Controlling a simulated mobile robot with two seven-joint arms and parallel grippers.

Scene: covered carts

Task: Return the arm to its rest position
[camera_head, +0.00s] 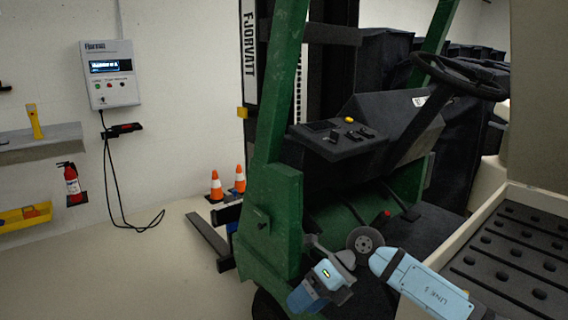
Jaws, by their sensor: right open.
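My right arm (420,285), with light blue links, comes in from the lower right in front of the green forklift. Its wrist is bent. My right gripper (322,282), with blue and grey parts, is at the lower middle, in front of the forklift's floor. It is open, and I see nothing held in it. The exact pose of its fingers is hard to make out. My left gripper is not in view.
The green forklift (280,120) has a dark control panel (340,145) and a steering wheel (460,75). A wall charger (110,75) hangs at the left. Two traffic cones (216,186) stand by the wall. The floor (130,270) at the lower left is clear.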

